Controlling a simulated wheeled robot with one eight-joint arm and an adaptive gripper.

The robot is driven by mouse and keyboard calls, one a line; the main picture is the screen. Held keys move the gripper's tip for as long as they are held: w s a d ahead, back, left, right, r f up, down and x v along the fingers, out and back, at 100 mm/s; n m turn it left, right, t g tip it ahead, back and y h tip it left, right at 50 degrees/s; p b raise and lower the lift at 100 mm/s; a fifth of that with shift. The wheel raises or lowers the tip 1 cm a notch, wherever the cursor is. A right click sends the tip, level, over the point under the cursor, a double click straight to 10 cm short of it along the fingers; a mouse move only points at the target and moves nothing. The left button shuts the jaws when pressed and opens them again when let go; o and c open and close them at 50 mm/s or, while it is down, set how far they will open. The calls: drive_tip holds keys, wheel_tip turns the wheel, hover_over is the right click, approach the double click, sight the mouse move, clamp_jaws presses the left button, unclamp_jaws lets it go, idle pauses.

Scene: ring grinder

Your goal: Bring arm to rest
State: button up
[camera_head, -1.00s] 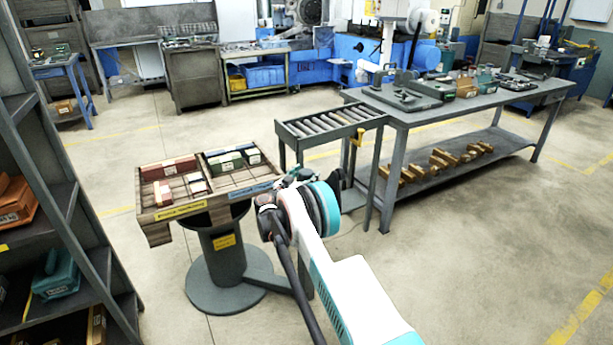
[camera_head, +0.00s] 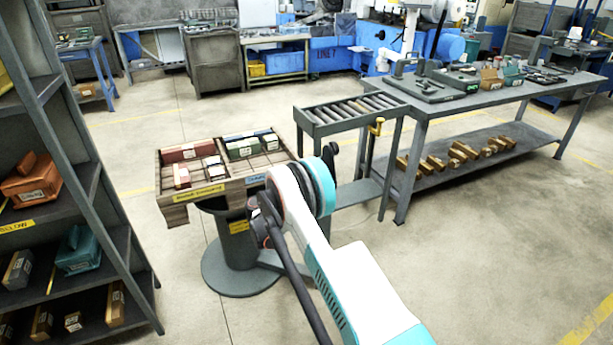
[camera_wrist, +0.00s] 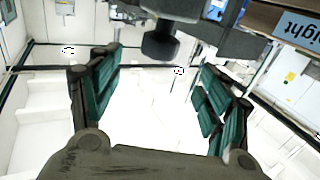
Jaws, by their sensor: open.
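My gripper (camera_wrist: 160,80) shows in the wrist view with its two green-padded fingers wide apart and nothing between them. Bright, washed-out floor shows through the gap. In the head view my white and teal arm (camera_head: 345,270) reaches up from the bottom right. Its far end is beside the right edge of the sorting tray (camera_head: 223,188) on the round pedestal. The gripper itself is mostly hidden behind the arm there.
Red and green blocks (camera_head: 245,147) lie in the tray. A roller stand (camera_head: 350,110) and a long grey workbench (camera_head: 470,103) stand to the right. A shelf rack (camera_head: 75,135) with bins is at the left. The right foreground floor is clear.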

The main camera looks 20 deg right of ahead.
drive_tip(key=shift+r, duration=0.1)
